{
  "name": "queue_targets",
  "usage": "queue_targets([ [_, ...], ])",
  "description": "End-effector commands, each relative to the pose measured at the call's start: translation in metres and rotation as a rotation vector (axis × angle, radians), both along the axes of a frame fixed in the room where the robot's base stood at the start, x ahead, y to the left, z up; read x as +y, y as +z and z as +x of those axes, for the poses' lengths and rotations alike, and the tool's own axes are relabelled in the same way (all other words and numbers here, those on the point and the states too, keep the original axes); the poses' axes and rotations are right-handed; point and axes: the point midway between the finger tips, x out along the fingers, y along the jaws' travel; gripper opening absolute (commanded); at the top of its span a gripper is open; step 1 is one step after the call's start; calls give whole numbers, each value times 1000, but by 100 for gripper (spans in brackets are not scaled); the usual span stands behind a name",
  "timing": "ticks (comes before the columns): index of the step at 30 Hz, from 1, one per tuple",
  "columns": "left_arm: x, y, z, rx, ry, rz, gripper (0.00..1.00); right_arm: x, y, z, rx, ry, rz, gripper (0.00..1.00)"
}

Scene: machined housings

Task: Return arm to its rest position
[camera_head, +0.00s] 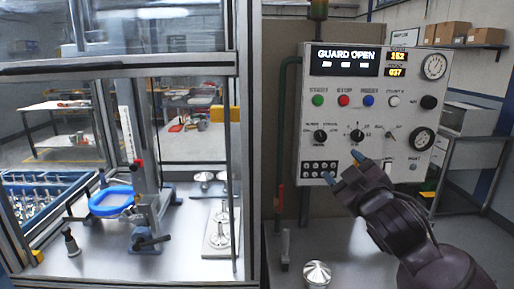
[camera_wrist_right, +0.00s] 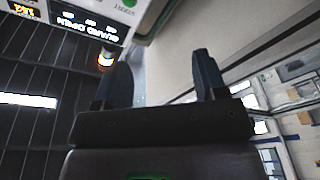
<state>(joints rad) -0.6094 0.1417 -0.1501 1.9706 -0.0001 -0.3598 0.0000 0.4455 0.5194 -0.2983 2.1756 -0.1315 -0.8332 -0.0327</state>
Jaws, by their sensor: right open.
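My right gripper (camera_head: 342,168) is in front of the lower part of the control panel (camera_head: 334,88) in the head view, its dark arm coming in from the lower right. Its two blue-tipped fingers are apart with nothing between them. In the right wrist view the open fingers (camera_wrist_right: 165,82) point up the picture, with part of the panel (camera_wrist_right: 145,18) at the top. The panel's display reads "GUARD OPEN". I cannot tell from the views whether a fingertip touches the panel. My left gripper is not in view.
A metal-framed enclosure (camera_head: 243,150) stands at left, holding a fixture with a blue ring (camera_head: 112,201) and a plate with metal parts (camera_head: 221,240). A shiny round part (camera_head: 317,274) sits on the bench below the panel. A blue crate (camera_head: 40,205) of parts is at far left.

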Motion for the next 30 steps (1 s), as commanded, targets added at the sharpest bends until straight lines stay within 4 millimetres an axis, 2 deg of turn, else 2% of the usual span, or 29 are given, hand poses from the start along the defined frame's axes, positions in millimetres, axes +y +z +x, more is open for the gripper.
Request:
queue_targets([
  [8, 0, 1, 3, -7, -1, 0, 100, -8, -73, -3, 60, 63, 135, 65],
  [11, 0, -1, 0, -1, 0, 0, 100, -15, -109, -9, 102, 64, 188, 65],
  [14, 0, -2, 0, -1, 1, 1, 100, -24, -154, -21, 156, 53, 250, 65],
  [17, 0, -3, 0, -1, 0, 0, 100, -36, -203, -40, 219, 29, 316, 65],
  [23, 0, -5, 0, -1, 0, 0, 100, -58, -298, -93, 355, -53, 431, 65],
  [26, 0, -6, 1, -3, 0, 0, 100, -69, -342, -127, 430, -110, 477, 65],
  [30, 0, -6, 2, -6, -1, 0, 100, -82, -400, -183, 548, -202, 527, 65],
])
